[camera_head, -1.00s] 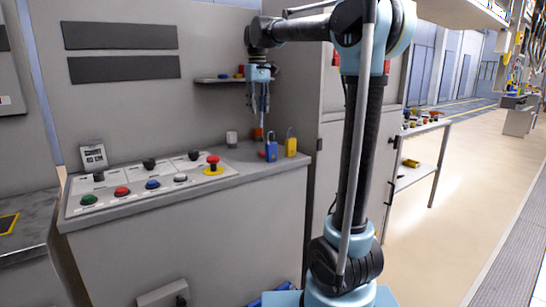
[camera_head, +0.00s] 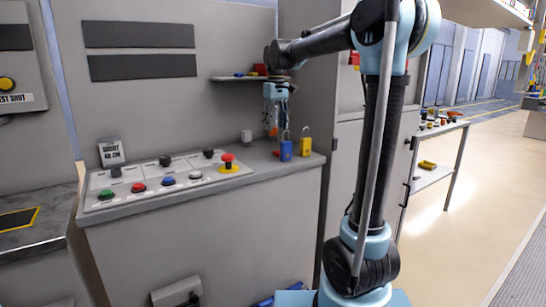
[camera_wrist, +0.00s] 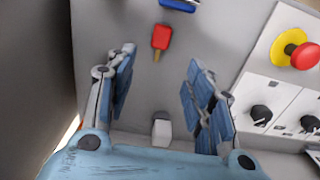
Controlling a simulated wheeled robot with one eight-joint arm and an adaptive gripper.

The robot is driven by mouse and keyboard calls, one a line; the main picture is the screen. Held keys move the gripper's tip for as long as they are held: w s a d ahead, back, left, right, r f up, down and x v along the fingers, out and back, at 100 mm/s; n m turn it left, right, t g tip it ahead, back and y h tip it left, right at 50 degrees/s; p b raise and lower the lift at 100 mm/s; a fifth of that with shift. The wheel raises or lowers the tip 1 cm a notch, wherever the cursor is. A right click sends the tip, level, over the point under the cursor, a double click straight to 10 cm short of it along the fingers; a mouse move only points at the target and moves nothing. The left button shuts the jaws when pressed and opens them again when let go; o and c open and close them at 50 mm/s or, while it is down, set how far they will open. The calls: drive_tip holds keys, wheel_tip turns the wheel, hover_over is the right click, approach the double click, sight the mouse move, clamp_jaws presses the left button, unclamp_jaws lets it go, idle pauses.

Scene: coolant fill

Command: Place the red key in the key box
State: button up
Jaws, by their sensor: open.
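The red key (camera_wrist: 161,38) lies on the grey counter with its shaft pointing toward my gripper in the wrist view. In the head view a small red patch (camera_head: 276,153) beside the blue padlock looks like its head. My gripper (camera_wrist: 160,60) is open and empty. Its fingers spread to either side, with the key beyond and between the fingertips. In the head view my gripper (camera_head: 274,126) hangs pointing down above the back of the counter, near the key. I cannot make out a key box for certain.
A blue padlock (camera_head: 286,150) and a yellow padlock (camera_head: 306,146) stand close by on the counter (camera_head: 255,172). A button panel with a red emergency stop (camera_head: 228,161) lies further left. A wall shelf (camera_head: 232,78) hangs above.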

hover_over(276, 153)
drive_tip(key=w, duration=0.3)
wheel_tip(276, 153, down, 5)
drive_tip(key=shift+s+a+f, duration=0.1)
drive_tip(key=shift+s, duration=0.05)
drive_tip(key=shift+w+a+f, duration=0.1)
drive_tip(key=shift+f, duration=1.2)
drive_tip(key=shift+w+f, duration=0.1)
drive_tip(key=shift+f, duration=1.2)
drive_tip(key=c, duration=1)
drive_tip(key=shift+r, duration=0.1)
